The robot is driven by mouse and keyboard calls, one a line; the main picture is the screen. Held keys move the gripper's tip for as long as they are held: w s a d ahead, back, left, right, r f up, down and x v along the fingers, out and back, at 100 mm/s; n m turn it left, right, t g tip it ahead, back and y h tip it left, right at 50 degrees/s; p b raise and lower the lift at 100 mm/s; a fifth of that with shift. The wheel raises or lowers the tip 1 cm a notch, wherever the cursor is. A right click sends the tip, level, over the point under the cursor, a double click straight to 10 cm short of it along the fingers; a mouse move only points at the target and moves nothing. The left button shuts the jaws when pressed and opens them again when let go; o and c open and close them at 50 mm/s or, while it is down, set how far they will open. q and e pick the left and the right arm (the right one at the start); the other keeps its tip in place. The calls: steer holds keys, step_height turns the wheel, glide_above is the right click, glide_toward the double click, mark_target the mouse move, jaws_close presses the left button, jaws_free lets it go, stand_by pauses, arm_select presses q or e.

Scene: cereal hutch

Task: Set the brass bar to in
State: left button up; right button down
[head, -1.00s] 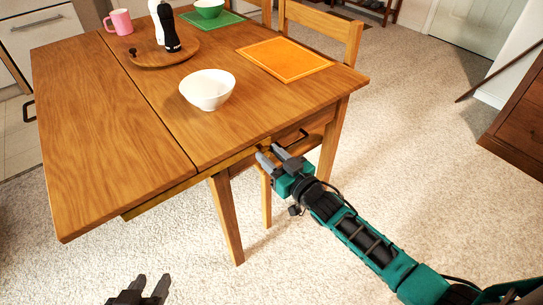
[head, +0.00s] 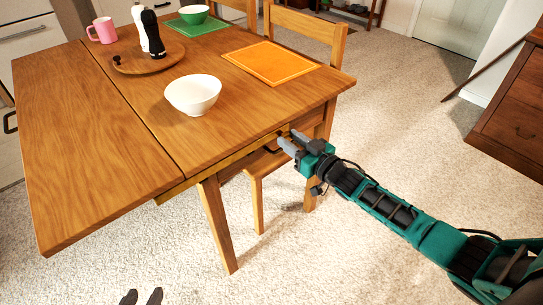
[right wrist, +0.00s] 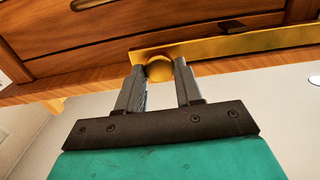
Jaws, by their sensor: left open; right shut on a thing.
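The brass bar (head: 170,193) runs along under the table's near edge in the head view, and its left end sticks out a little way under the left leaf. In the right wrist view the brass bar (right wrist: 235,48) crosses the upper part, with a round brass knob (right wrist: 160,68) on it. My right gripper (head: 287,141) is at the bar's right part. Its two fingers (right wrist: 160,85) stand on either side of the knob and are shut on it. My left gripper (head: 141,298) shows only its fingertips at the bottom edge, apart and empty.
The wooden table's left leaf (head: 95,150) lies level. On the table are a white bowl (head: 193,94), an orange mat (head: 270,62), and a round tray (head: 130,66) with white and black mills. A chair (head: 305,30) stands behind. The carpet in front is clear.

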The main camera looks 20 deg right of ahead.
steer(key=w+d+b, duration=0.3)
steer(key=d, duration=0.6)
steer(key=shift+w+d, duration=0.2)
steer(key=shift+d, duration=0.1)
steer(key=c, duration=0.8)
jaws_free()
steer(key=shift+o, duration=0.2)
